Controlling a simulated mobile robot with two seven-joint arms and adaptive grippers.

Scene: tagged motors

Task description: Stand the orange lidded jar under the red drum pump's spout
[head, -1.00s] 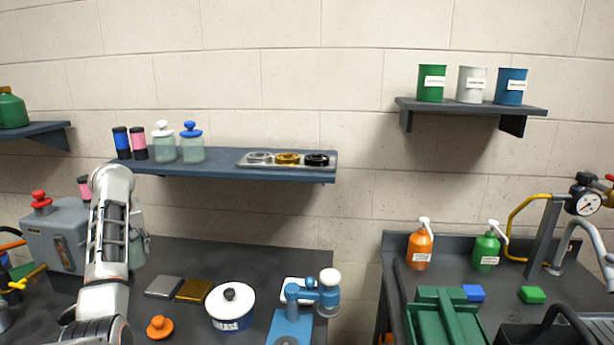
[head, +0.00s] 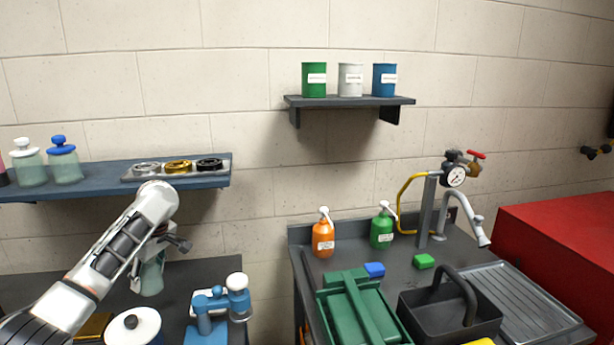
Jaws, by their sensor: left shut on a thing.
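My left gripper (head: 166,248) is shut on a pale green, see-through jar (head: 151,278) and holds it above the left bench, near the wall. The gripper and arm cover the jar's upper part, so I cannot see an orange lid on it. I cannot make out a red drum pump for sure. A grey fixture with a gauge (head: 455,176), a yellow hose and a red lever (head: 476,155) stands at the back of the right bench. Its grey spout (head: 482,238) hangs over that bench. My right gripper is out of view.
An orange pump bottle (head: 323,238), a green pump bottle (head: 382,230), a green box (head: 338,309) and a black caddy (head: 427,316) crowd the right bench. A ribbed drain tray (head: 540,300) looks empty. A red cabinet (head: 560,235) stands at right. A blue device (head: 207,325) is near the jar.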

